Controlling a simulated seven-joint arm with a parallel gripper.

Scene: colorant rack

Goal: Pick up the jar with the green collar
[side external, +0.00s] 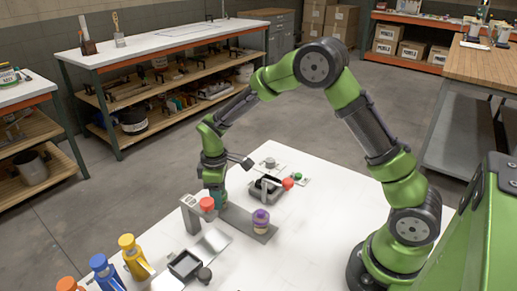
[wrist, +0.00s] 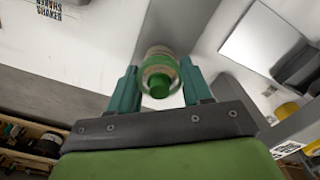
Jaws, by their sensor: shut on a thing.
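In the wrist view, the jar with the green collar (wrist: 157,56) stands between the two teal fingers of my gripper (wrist: 160,84). The fingers are shut on its sides, and its round green top faces the camera. In the side external view, my gripper (side external: 217,194) points down at the grey rack (side external: 236,219), near its left part. The green-collared jar cannot be made out clearly there. A jar with a purple collar (side external: 261,221) stands on the right end of the rack, apart from my gripper.
A grey post (side external: 190,216) and a red round part (side external: 207,204) stand close left of my gripper. A dark open box (side external: 266,190) lies behind the rack. Yellow (side external: 134,256) and blue (side external: 106,273) bottles stand front left. The white table's right part is clear.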

